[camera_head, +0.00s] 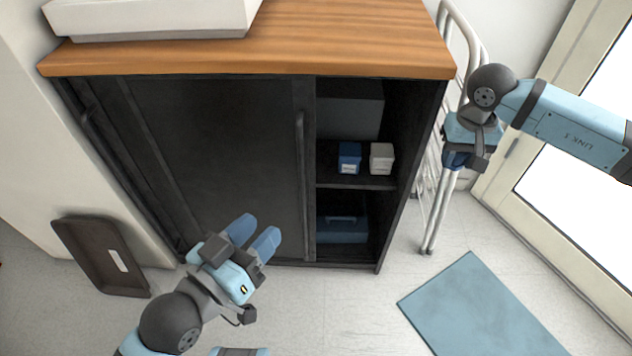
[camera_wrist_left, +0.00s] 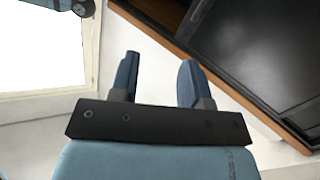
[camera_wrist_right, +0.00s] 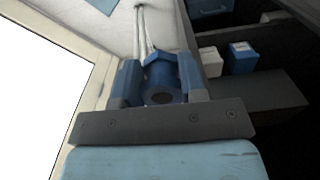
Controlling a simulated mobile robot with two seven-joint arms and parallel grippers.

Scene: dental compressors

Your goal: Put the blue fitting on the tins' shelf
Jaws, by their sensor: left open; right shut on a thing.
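My right gripper (camera_head: 460,160) is shut on the blue fitting (camera_wrist_right: 162,76), which sits between its fingers in the right wrist view. In the head view the gripper is right of the cabinet, outside its side wall, and mostly hides the fitting. The cabinet's middle shelf (camera_head: 352,181) holds a blue-and-white tin (camera_head: 349,158) and a white tin (camera_head: 381,158), side by side. These tins (camera_wrist_right: 243,57) also show in the right wrist view, right of the fitting. My left gripper (camera_head: 262,226) is open and empty, in front of the closed door.
The cabinet's sliding door (camera_head: 215,150) covers the left; the right bay is open. A grey box (camera_head: 350,108) is above the tins, a blue case (camera_head: 341,226) below. A white folding rack (camera_head: 433,205) stands right of the cabinet. A blue mat (camera_head: 485,305) and dark tray (camera_head: 98,258) are nearby.

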